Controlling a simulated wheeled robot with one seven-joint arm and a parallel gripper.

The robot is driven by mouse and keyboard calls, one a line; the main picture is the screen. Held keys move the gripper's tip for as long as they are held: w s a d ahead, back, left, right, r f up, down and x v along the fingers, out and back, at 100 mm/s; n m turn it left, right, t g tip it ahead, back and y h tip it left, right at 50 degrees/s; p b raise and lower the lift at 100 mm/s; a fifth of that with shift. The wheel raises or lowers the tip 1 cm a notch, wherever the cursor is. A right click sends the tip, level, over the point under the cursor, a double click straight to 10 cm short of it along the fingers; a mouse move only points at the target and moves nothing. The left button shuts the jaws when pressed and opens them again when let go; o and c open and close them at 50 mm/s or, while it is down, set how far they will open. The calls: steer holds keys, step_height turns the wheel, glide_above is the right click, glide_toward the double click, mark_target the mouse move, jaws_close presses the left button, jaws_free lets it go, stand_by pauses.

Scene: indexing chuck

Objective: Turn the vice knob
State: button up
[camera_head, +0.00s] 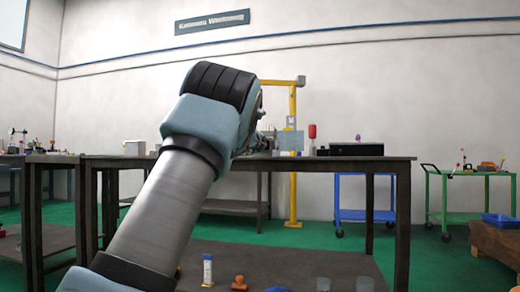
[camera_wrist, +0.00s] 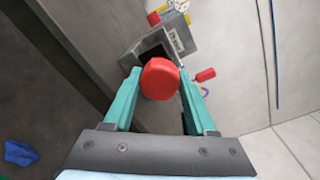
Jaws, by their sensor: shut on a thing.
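The red vice knob (camera_wrist: 160,79) is in the middle of the wrist view, round end towards the camera. My gripper (camera_wrist: 159,84) has its two teal fingers on either side of the knob and is shut on it. Behind the knob is a grey block with a dark opening and a label (camera_wrist: 177,40), which looks like the vice body.
A yellow post (camera_head: 292,195) stands there too. Blue (camera_head: 351,214) and green (camera_head: 470,214) carts stand to the right. A small red object (camera_wrist: 205,75) lies near the gripper.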

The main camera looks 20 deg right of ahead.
steer(key=shift+m, duration=0.3)
steer(key=o, duration=1.4)
steer(key=shift+c, duration=0.2)
steer(key=b+v, duration=0.3)
steer(key=v, duration=0.7)
steer(key=shift+s+a, duration=0.15)
steer(key=shift+s, duration=0.2)
